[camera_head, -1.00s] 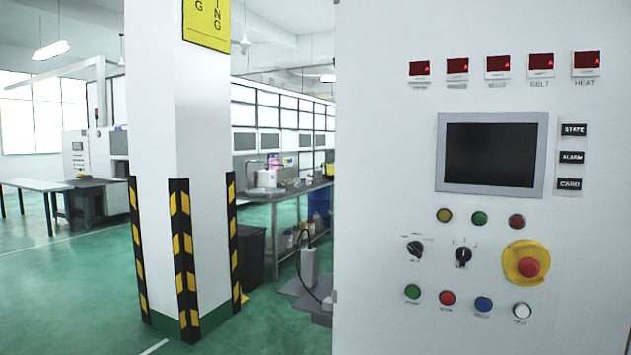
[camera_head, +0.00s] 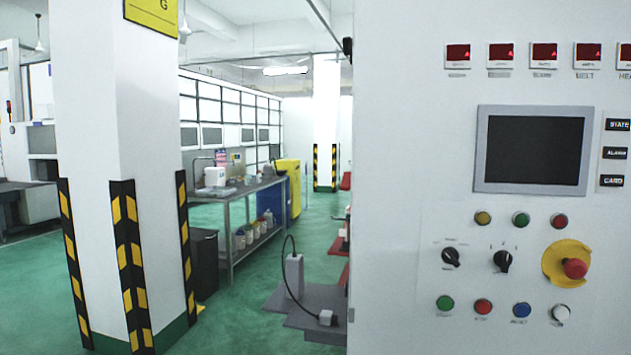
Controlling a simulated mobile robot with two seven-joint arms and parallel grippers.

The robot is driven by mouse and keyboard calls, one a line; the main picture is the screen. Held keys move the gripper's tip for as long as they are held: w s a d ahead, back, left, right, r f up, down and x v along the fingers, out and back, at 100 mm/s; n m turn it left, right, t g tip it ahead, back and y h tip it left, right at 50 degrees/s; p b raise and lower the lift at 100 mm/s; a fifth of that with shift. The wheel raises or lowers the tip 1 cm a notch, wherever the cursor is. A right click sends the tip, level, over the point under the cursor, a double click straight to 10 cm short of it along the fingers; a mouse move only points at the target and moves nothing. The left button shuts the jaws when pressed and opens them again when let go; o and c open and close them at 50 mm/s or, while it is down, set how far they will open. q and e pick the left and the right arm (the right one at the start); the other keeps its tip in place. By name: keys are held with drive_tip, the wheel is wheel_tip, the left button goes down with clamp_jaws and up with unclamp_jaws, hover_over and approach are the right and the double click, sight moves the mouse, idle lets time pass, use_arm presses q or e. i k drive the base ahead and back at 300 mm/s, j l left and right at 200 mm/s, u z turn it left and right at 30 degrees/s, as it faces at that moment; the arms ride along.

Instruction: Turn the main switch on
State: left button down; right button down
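A white control cabinet (camera_head: 400,200) fills the right side of the head view. Two black rotary knobs sit on its panel: a left knob (camera_head: 451,258) and a right knob (camera_head: 503,261). Their labels are too small to read, so I cannot tell which one is the main switch. A red emergency button (camera_head: 575,268) on a yellow plate is to their right. Yellow, green and red round buttons are above the knobs, and green, red, blue and white ones below. Neither of my grippers is in view.
A dark screen (camera_head: 531,150) and red displays are higher on the cabinet. A white pillar (camera_head: 95,110) with black-yellow guards stands at left. A workbench (camera_head: 235,195) and a grey floor unit (camera_head: 300,295) lie between. Green floor (camera_head: 240,315) is open between pillar and cabinet.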

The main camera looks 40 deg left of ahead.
sight(346, 183)
drive_tip(key=j+u, duration=0.2)
drive_tip(key=j, duration=1.55)
